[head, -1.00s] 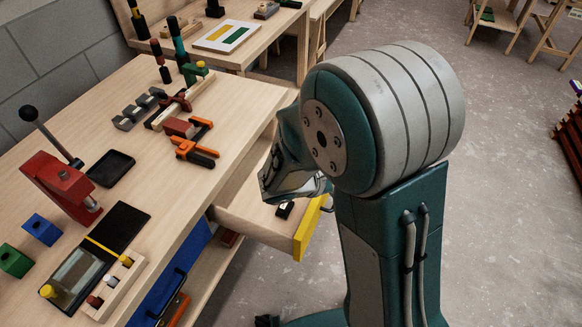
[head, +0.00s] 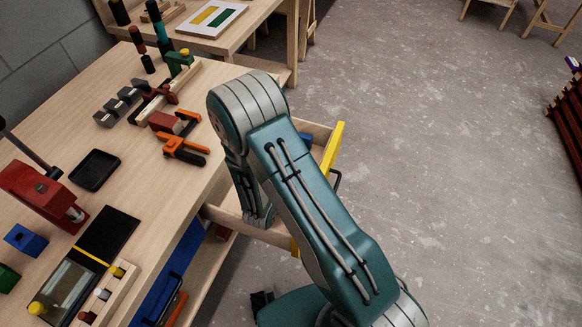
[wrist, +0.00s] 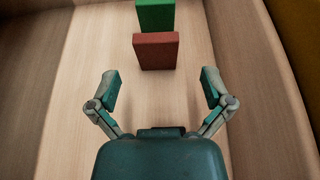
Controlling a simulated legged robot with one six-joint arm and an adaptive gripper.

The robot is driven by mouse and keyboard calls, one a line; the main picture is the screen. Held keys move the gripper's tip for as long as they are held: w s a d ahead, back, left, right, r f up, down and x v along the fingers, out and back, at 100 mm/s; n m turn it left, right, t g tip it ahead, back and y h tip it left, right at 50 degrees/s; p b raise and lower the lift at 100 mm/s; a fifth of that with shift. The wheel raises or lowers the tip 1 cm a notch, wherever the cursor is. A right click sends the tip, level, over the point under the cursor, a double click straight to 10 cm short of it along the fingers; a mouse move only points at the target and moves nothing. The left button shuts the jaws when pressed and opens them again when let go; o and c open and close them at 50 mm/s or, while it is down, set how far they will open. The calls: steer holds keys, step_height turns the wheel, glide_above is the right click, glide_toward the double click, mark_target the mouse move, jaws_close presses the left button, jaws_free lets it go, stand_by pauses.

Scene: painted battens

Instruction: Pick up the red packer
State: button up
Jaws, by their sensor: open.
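The red packer (wrist: 156,52) is a small reddish-brown block on the pale wooden floor of the open drawer (head: 241,224), seen in the wrist view. It stands just in front of a green block (wrist: 155,14); I cannot tell whether the two touch. My gripper (wrist: 160,82) is open and empty, its two fingers spread left and right, with the red packer ahead of it and roughly centred between them.
The drawer's side walls (wrist: 284,70) rise left and right of my gripper. The drawer has a yellow front (head: 333,148). The workbench (head: 150,185) beside it carries a red press (head: 38,192), a black tray (head: 94,170) and orange clamps (head: 184,150). Open floor lies to the right.

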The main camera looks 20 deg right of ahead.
steer(key=x, duration=0.7)
steer(key=shift+w+a+r, duration=0.1)
steer(key=shift+w+r, duration=0.2)
steer(key=shift+r, duration=0.05)
steer(key=shift+c, duration=0.3)
steer(key=c, duration=1)
